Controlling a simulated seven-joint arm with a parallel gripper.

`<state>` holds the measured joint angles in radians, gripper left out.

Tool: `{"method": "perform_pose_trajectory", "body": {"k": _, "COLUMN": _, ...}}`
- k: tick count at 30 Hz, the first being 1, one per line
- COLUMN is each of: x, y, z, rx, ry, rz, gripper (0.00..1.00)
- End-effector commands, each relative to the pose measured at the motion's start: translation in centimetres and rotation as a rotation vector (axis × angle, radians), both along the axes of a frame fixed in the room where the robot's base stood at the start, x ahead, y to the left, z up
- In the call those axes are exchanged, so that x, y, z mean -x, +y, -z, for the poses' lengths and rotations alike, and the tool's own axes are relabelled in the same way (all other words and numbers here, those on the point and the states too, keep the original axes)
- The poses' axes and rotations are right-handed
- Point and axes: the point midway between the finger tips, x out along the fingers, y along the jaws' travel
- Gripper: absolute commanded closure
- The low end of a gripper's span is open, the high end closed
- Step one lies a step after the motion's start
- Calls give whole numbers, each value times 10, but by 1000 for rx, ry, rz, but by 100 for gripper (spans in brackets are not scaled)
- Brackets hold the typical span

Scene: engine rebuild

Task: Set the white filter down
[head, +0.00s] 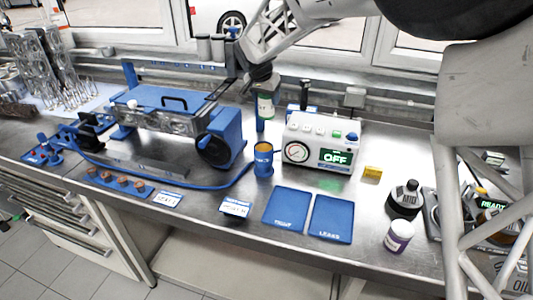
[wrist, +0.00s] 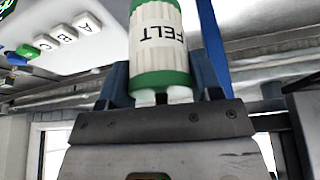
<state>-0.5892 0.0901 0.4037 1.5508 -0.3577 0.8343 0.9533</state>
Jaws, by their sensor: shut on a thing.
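The white filter (head: 265,107) is a white ribbed cylinder with green end bands, and it reads FELT in the wrist view (wrist: 160,38). My gripper (head: 263,88) is shut on it, with a blue finger on either side in the wrist view (wrist: 163,88). The filter hangs upright below my gripper in the head view, left of the white tester box (head: 318,143). Its far side is hidden, and I cannot tell its exact height above the bench.
A blue cup (head: 263,160) with an orange inside stands in front of the filter. Two blue trays, a left one (head: 286,208) and one marked LEAKS (head: 332,218), lie empty at the front. A yellow block (head: 372,173) and purple-white jar (head: 399,236) are to the right.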

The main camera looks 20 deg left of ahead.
Motion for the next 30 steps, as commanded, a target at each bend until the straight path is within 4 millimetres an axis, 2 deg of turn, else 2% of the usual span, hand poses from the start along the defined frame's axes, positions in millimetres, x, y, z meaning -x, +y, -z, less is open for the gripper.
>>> {"method": "perform_pose_trajectory", "body": {"k": 1, "x": 0, "y": 0, "z": 13, "rx": 3, "ry": 3, "rz": 0, "gripper": 73}}
{"method": "perform_pose_trajectory", "body": {"k": 3, "x": 0, "y": 0, "z": 25, "rx": 2, "ry": 1, "rz": 0, "gripper": 73}}
{"method": "perform_pose_trajectory", "body": {"k": 8, "x": 0, "y": 0, "z": 46, "rx": 0, "ry": -1, "rz": 0, "gripper": 73}}
{"method": "perform_pose_trajectory", "body": {"k": 23, "x": 0, "y": 0, "z": 54, "rx": 1, "ry": 0, "rz": 0, "gripper": 73}}
{"method": "perform_pose_trajectory", "body": {"k": 30, "x": 0, "y": -1, "z": 79, "rx": 2, "ry": 2, "rz": 1, "gripper": 73}}
